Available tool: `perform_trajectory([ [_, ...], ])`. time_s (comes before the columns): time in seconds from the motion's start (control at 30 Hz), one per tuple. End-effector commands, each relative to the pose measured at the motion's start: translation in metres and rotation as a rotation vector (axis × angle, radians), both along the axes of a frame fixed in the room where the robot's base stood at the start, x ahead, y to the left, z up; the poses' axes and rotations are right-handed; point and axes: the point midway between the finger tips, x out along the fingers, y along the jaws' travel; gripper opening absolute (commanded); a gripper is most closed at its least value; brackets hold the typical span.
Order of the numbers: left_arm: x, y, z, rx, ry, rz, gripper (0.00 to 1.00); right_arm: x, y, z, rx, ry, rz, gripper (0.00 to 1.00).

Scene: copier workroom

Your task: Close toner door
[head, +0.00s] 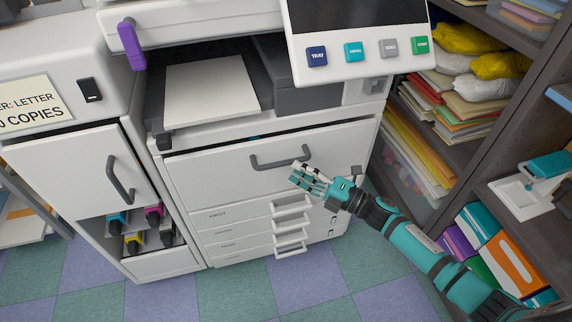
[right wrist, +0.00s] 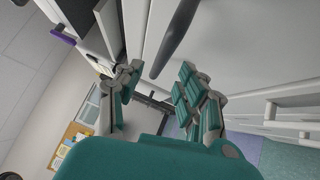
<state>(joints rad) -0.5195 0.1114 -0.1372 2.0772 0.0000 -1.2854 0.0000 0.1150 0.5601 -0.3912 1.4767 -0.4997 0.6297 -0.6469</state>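The copier's wide white front door (head: 230,180) has a dark gap along its top edge, with a bit of cyan in it, so it looks slightly ajar. Its dark bar handle (head: 280,161) also shows in the right wrist view (right wrist: 176,38). My right gripper (head: 305,176) is just below the handle's right end; in the wrist view (right wrist: 155,88) its fingers are apart with nothing between them, and the handle lies beyond them. At left, a white cabinet door (head: 70,165) with its own handle sits above cyan, magenta and yellow cartridges (head: 133,230). My left gripper is out of view.
Below the front door are several paper drawers (head: 290,222) with protruding handles. A control panel (head: 360,40) overhangs above. A shelf with folders and books (head: 430,150) stands at right, close to my arm. The checkered floor (head: 240,290) in front is clear.

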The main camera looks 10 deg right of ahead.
Motion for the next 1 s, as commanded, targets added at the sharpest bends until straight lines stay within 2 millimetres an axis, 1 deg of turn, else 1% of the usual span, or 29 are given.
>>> perform_trajectory([
  [0.03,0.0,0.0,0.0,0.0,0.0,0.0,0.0,-0.009,-0.009,-0.003,-0.001,0.003,0.0,0.38],
  [0.1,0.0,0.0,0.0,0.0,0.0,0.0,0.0,-0.018,-0.02,-0.004,0.0,0.003,-0.001,0.38],
  [0.2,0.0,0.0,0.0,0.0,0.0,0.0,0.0,-0.03,-0.032,-0.007,-0.001,0.002,-0.001,0.38],
  [0.33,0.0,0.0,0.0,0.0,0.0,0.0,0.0,-0.039,-0.043,-0.008,0.001,0.0,0.0,0.38],
  [0.5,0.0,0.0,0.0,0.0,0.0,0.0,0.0,-0.044,-0.047,-0.008,0.003,-0.001,0.002,0.38],
  [1.0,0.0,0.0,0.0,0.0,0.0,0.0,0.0,-0.043,-0.047,-0.009,0.008,0.008,-0.009,0.38],
])
